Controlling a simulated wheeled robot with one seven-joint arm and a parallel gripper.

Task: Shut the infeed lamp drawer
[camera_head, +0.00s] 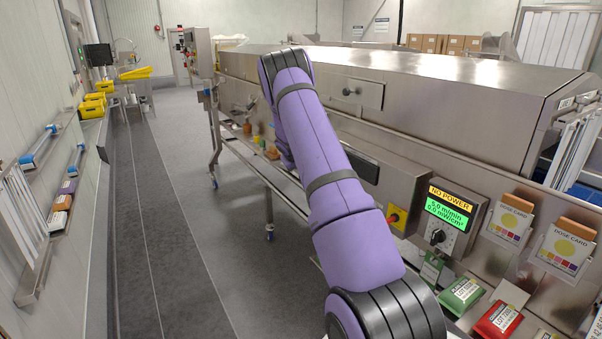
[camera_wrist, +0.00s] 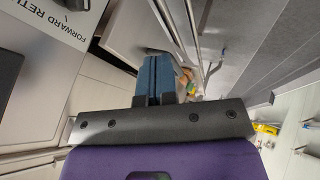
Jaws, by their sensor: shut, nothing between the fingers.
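A flat metal drawer front with a dark round knob (camera_head: 366,94) sits on the side of the long steel tunnel, right of my raised arm. I cannot tell whether it is the infeed lamp drawer, or how far it stands out. In the head view my gripper is hidden behind my purple arm. In the wrist view my gripper (camera_wrist: 160,62) shows its blue fingers shut together, with nothing between them. The fingers point along a grey metal panel (camera_wrist: 138,28); I cannot tell whether they touch it.
A white plate lettered "FORWARD" (camera_wrist: 50,22) lies left of my fingers in the wrist view. A control box reading "NO POWER" (camera_head: 449,218), dose card holders (camera_head: 508,222) and coloured lot pouches (camera_head: 498,319) line the machine's front. The floor aisle (camera_head: 165,220) on the left is clear.

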